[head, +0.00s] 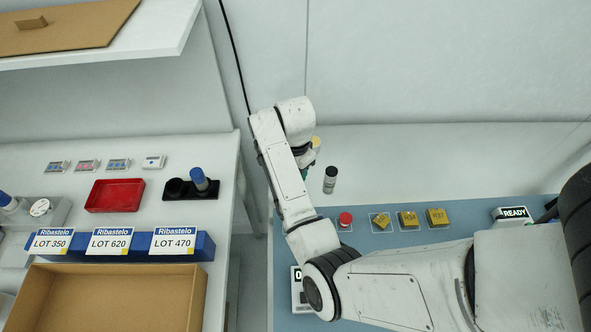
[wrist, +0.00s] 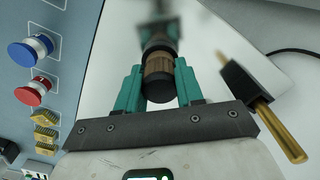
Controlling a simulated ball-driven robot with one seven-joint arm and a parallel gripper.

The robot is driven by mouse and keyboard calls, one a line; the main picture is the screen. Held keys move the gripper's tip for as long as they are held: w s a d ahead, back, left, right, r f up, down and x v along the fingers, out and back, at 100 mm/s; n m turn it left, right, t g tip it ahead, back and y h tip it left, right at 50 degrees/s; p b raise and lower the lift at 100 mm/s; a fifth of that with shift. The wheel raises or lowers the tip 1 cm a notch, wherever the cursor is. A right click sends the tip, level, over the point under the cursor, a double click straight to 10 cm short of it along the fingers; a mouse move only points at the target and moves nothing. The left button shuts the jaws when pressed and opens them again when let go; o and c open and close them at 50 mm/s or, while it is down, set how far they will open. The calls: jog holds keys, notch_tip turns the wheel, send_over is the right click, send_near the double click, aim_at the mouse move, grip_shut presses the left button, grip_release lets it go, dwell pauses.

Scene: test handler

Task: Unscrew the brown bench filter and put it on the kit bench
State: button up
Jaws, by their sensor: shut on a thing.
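In the wrist view, the brown filter (wrist: 159,79) is a short cylinder with a brown ribbed band and dark ends. My gripper (wrist: 158,72) has its two teal fingers shut on its sides. The filter's far end meets a darker, blurred teal fitting (wrist: 157,30); I cannot tell whether the two are still joined. In the head view, my white arm hides the filter and most of the gripper. The pictures do not label the kit bench; a white bench (head: 142,206) with lot-marked blue bins stands on the left.
The left bench holds a red tray (head: 114,196), a black holder (head: 190,190) and a cardboard box (head: 193,298). A gap separates the benches.

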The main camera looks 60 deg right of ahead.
jog(key=shift+s+a+f, duration=0.1)
jog(key=shift+s, duration=0.05)
jog(key=n, duration=1.1)
jog(key=shift+s, duration=0.1)
jog(key=o, duration=0.7)
jog(key=shift+o, duration=0.2)
